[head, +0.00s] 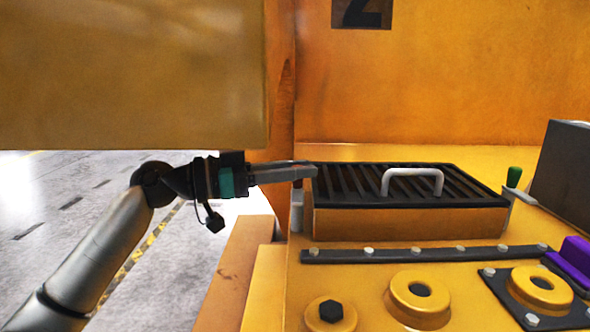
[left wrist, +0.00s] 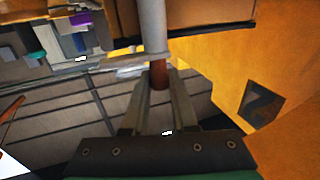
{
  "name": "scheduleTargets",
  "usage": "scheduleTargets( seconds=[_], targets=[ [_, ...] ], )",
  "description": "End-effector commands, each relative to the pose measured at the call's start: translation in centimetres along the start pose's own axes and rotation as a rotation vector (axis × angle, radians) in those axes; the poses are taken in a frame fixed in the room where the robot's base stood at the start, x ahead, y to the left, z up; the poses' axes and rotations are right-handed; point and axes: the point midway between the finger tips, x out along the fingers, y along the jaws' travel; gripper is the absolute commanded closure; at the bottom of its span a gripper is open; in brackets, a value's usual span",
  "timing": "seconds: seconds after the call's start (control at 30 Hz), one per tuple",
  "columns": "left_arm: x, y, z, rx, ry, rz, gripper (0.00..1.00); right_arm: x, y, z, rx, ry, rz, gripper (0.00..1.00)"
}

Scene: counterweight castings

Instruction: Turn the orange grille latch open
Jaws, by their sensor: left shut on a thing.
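The grille (head: 345,185) has dark slats, an orange front and a pale bar handle (head: 414,172). It sits on the yellow machine deck. My left gripper (head: 312,170) reaches in from the left, its fingers at the grille's left end. In the left wrist view the fingers (left wrist: 160,88) are shut on a reddish-brown piece, which I take for the orange grille latch (left wrist: 160,76). A grey post (left wrist: 152,28) stands directly beyond it. The latch is hidden behind the fingers in the head view, so its turn angle cannot be told there. My right gripper is not in view.
A large yellow panel (head: 130,70) hangs over my left arm. A bolted dark strip (head: 400,254) and yellow round bosses (head: 418,295) lie in front of the grille. A dark box (head: 565,175), a green knob (head: 514,176) and a purple part (head: 568,268) are at right.

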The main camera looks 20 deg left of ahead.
Motion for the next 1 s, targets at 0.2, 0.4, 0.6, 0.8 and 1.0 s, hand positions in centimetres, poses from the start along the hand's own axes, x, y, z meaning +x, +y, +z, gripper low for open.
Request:
scheduleTargets(
  seconds=[0.2, 0.4, 0.6, 0.8, 1.0],
  targets=[
    [0.2, 0.2, 0.9, -0.008, -0.02, 0.008, 0.71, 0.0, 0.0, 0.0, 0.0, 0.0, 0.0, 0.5],
    [0.1, 0.1, 0.6, -0.005, -0.013, 0.006, 0.48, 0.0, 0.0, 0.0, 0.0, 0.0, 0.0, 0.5],
    [0.1, 0.1, 0.4, -0.002, -0.009, 0.005, 0.44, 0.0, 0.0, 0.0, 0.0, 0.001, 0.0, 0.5],
    [-0.4, 0.1, 0.3, -0.003, -0.008, 0.003, 0.44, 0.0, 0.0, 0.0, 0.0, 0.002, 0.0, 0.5],
    [-3.0, 0.1, 0.3, -0.004, -0.01, 0.002, 0.44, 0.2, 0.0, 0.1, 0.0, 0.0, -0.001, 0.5]
  ],
)
